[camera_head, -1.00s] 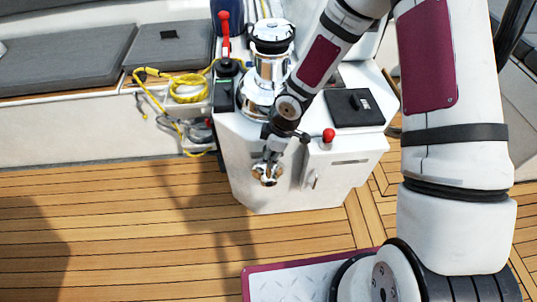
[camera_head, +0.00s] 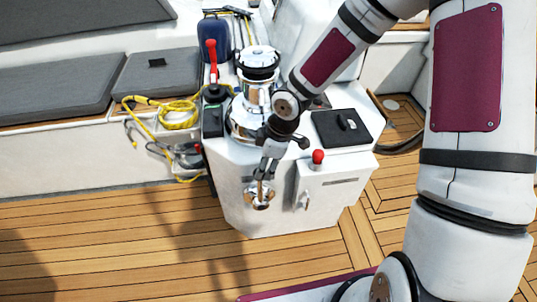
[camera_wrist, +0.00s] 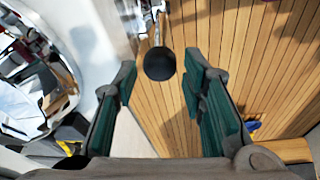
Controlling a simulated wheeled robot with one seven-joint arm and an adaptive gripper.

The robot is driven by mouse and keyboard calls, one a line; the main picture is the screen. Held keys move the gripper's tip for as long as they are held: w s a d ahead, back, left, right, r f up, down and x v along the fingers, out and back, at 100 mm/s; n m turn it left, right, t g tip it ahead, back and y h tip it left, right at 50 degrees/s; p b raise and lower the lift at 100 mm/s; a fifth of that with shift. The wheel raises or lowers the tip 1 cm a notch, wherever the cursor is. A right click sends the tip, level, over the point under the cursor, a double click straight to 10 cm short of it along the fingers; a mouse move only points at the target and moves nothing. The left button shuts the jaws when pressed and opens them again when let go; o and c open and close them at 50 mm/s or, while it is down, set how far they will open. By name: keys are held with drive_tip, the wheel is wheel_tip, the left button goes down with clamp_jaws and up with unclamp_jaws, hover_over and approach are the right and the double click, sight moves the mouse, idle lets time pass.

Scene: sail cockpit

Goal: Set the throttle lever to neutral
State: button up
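A lever with a round black knob (camera_wrist: 160,64) shows in the wrist view, its thin stem running up to shiny metal. It appears to be the throttle lever. In the head view, a round chrome fitting (camera_head: 259,199) sits low on the front of the white console, just below my gripper (camera_head: 264,170). The knob is largely hidden there by my gripper. In the wrist view, my gripper (camera_wrist: 160,80) is open, with its green-padded fingers apart. The knob appears in the gap near the fingertips, with space on both sides. Contact is not visible.
The white console (camera_head: 240,165) carries a chrome winch (camera_head: 257,65), a red-handled lever (camera_head: 212,55), a red ball knob (camera_head: 318,157) and a black panel (camera_head: 342,128). The wooden deck (camera_head: 130,240) in front is clear.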

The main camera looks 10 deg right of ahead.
drive_tip(key=shift+v, duration=2.35)
drive_tip(key=s+d+r+m+h+p, duration=0.1)
drive_tip(key=s+d+r+m+h, duration=0.2)
drive_tip(key=r, duration=0.4)
drive_tip(key=s+d+r+m+t+p, duration=0.1)
drive_tip(key=s+d+r+m+p, duration=0.1)
drive_tip(key=s+d+r, duration=0.35)
drive_tip(key=s+d+r+m+h+p, duration=0.1)
drive_tip(key=s+d+r+m+h, duration=0.15)
drive_tip(key=r, duration=0.55)
drive_tip(key=s+a+r+m+t+y+p, duration=0.1)
drive_tip(key=s+r+m+t+y+p, duration=0.1)
drive_tip(key=s+r+m, duration=0.6)
drive_tip(key=s+r+y+p, duration=0.1)
drive_tip(key=s+r, duration=0.2)
drive_tip(key=s, duration=0.4)
drive_tip(key=shift+r, duration=0.35)
